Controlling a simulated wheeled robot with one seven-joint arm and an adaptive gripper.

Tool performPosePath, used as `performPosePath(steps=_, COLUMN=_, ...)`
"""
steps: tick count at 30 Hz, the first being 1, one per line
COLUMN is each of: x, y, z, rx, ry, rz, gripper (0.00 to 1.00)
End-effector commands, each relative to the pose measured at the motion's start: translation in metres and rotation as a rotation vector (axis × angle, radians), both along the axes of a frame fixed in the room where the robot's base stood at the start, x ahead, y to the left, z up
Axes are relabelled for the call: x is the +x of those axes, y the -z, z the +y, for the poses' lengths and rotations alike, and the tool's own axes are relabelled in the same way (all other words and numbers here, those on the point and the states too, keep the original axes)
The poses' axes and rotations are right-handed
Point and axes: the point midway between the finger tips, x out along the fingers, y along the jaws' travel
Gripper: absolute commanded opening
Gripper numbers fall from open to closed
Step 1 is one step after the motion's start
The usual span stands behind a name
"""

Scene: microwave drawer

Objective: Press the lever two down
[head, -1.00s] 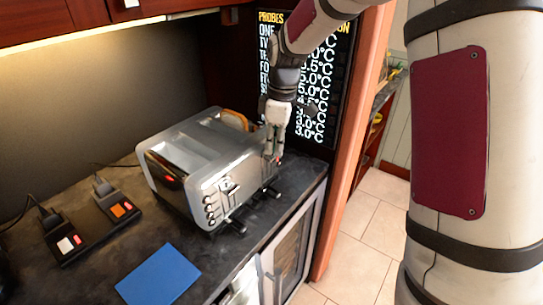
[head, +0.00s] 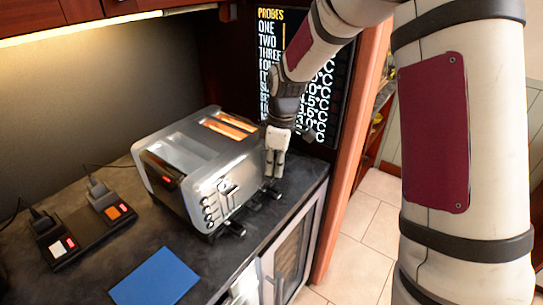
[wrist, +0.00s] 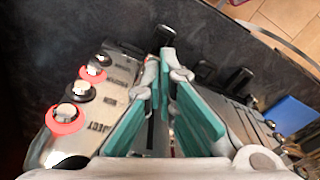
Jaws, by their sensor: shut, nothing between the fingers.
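The silver toaster (head: 205,170) stands on the dark counter, its front facing right. Two dark levers, a nearer one (head: 235,228) and a farther one (head: 272,190), stick out low on that front. No lever number is readable. The far slots (head: 230,125) glow orange, with no bread standing above them. My gripper (head: 274,175) is shut and empty, pointing down just above the farther lever; I cannot tell whether it touches. In the wrist view, its teal fingers (wrist: 165,100) hide part of the front, and a dark lever (wrist: 240,80) shows at their right.
A blue pad (head: 154,276) lies in front of the toaster. A dark text screen (head: 305,80) and a wood post stand behind my gripper.

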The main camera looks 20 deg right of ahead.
Motion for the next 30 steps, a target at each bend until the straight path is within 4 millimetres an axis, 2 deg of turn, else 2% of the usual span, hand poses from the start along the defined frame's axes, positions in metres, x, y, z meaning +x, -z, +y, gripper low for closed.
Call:
performPosePath(steps=5, x=-0.002, y=-0.003, z=-0.002, rx=0.000, ry=0.001, rz=-0.002, gripper=0.00)
performPosePath(steps=13, x=-0.016, y=-0.014, z=-0.026, rx=0.001, ry=0.003, rz=-0.001, gripper=0.00)
performPosePath(steps=23, x=-0.014, y=-0.014, z=-0.027, rx=-0.001, ry=0.000, rz=-0.003, gripper=0.00)
performPosePath(steps=26, x=-0.014, y=-0.023, z=-0.028, rx=-0.001, ry=0.001, rz=-0.006, gripper=0.00)
performPosePath(steps=30, x=-0.015, y=-0.047, z=-0.030, rx=-0.002, ry=0.000, rz=-0.008, gripper=0.00)
